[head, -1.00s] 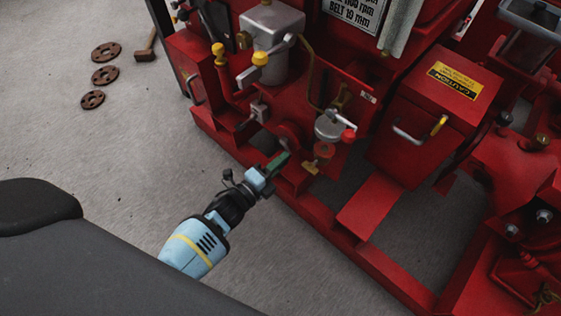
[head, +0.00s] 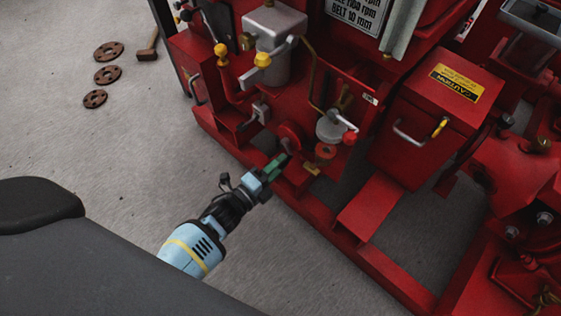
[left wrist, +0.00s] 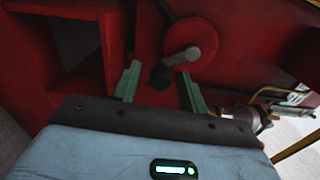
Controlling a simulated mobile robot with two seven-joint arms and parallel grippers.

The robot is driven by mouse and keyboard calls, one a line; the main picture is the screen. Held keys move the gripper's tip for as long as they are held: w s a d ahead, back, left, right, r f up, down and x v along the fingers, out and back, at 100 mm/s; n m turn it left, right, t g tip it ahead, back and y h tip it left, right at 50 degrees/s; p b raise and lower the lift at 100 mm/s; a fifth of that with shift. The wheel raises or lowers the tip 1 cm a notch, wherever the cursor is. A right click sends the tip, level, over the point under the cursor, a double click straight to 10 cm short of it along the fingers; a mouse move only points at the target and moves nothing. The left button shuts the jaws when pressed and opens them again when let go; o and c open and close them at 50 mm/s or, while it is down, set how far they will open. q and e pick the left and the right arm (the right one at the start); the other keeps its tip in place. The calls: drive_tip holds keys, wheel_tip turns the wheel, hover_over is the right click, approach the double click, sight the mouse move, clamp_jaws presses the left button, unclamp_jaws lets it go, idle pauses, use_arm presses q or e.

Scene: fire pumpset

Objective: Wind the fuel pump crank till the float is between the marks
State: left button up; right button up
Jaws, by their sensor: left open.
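The crank is a red disc (left wrist: 190,45) with a grey arm and a black knob (left wrist: 160,76) in the left wrist view. Its red disc shows low on the pump set's front in the head view (head: 290,134). My left gripper (head: 279,163) reaches up to it from below. In the left wrist view its two green fingers (left wrist: 158,83) are open, with the black knob between them and apart from both. The knob is mostly hidden in the head view. I cannot make out the float or its marks. My right gripper is not in view.
A round grey part with a red knob (head: 350,137) stands just right of the crank. A red frame rail (head: 310,205) runs below. A red box with a caution label (head: 455,82) is at the right. Rusty flanges (head: 107,74) and a hammer (head: 148,51) lie on the open floor.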

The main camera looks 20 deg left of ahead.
use_arm(q)
drive_tip(key=p+v, duration=0.2)
drive_tip(key=v, duration=0.4)
drive_tip(key=shift+s, duration=0.2)
